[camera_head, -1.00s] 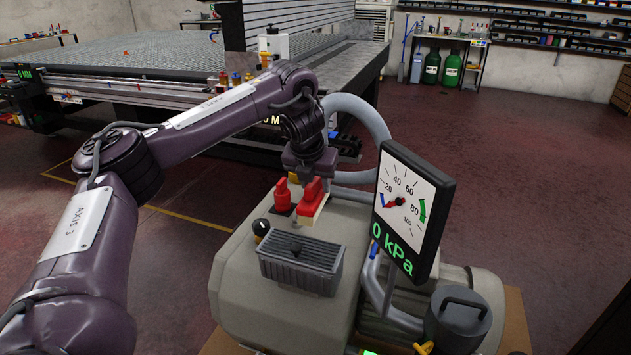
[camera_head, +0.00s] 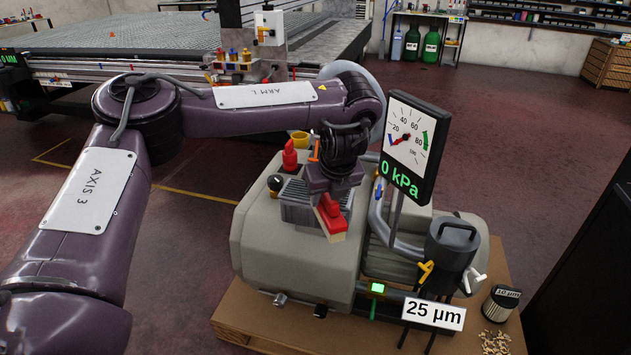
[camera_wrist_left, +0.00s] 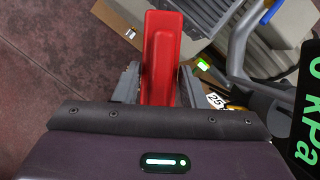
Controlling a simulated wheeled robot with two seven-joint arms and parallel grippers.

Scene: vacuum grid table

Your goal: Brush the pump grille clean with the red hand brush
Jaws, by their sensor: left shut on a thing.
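The red hand brush (camera_head: 330,214) has a red back and a pale bristle block. My left gripper (camera_head: 331,200) is shut on it, over the near right part of the pump. In the left wrist view the brush (camera_wrist_left: 162,55) lies lengthwise between the fingers of the gripper (camera_wrist_left: 158,90). The pump grille (camera_head: 296,213) is a dark slatted box on top of the grey pump (camera_head: 262,248). My gripper and wrist hide its right part. I cannot tell whether the bristles touch anything. A corner of the grille (camera_wrist_left: 205,14) shows in the left wrist view. My right gripper is not in view.
A gauge panel (camera_head: 406,145) reading 0 kPa stands right of the brush. A red knob (camera_head: 289,157) and yellow cup (camera_head: 299,139) are behind the grille. A dark canister (camera_head: 452,245) stands at the right. The pump sits on a wooden base (camera_head: 250,330).

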